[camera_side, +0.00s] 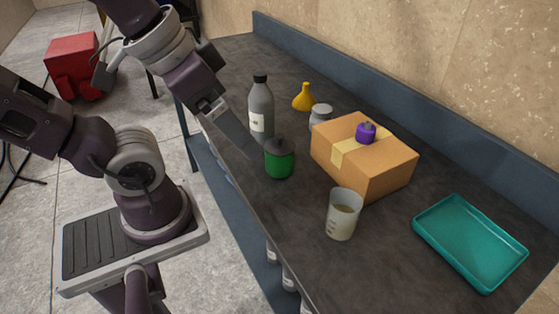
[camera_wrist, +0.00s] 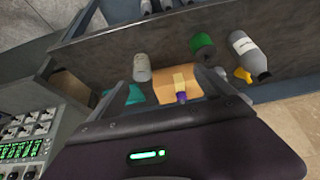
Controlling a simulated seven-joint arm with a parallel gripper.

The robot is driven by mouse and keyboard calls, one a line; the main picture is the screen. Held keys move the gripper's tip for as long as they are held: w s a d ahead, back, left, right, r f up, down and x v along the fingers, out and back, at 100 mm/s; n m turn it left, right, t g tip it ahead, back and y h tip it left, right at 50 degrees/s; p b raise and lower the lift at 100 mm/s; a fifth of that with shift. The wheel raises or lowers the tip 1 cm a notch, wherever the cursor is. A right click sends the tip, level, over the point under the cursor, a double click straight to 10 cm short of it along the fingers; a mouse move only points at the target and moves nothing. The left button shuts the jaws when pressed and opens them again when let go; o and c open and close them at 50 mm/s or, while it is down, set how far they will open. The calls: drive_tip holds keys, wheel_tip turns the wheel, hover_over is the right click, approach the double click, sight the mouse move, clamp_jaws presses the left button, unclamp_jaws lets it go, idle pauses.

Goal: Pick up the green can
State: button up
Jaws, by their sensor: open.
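The green can (camera_side: 280,163) with a dark lid stands upright on the dark worktop, in front of the grey bottle and left of the cardboard box. In the wrist view the green can (camera_wrist: 202,46) shows beyond the right finger, outside the gap between the fingers. My gripper (camera_side: 254,152) is open and empty, angled down to the right, with its fingertips close to the can's upper left in the picture; contact cannot be told. In the wrist view both fingers of my gripper (camera_wrist: 168,82) are spread apart, with the box showing between them.
A grey bottle (camera_side: 261,108) stands just behind the can. A cardboard box (camera_side: 385,170) carries a small purple item (camera_side: 366,133). A beaker (camera_side: 342,215), a teal tray (camera_side: 455,232), a yellow funnel (camera_side: 304,99) and a small jar (camera_side: 321,114) are also there.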

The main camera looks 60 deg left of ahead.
wheel_tip(320, 180, up, 4)
drive_tip(key=m, duration=0.1)
drive_tip(key=m+g+y, duration=0.6)
drive_tip(key=m+y, duration=0.8)
drive_tip(key=m, duration=0.3)
hover_over(284, 152)
drive_tip(key=d, duration=0.1)
drive_tip(key=f, duration=2.4)
drive_tip(key=shift+a+f, duration=0.15)
drive_tip(key=shift+a, duration=0.05)
drive_tip(key=shift+h, duration=0.3)
drive_tip(key=x, duration=0.7)
drive_tip(key=shift+w+d+f, duration=0.15)
drive_tip(key=shift+w+f, duration=0.1)
drive_tip(key=shift+f, duration=0.15)
clamp_jaws()
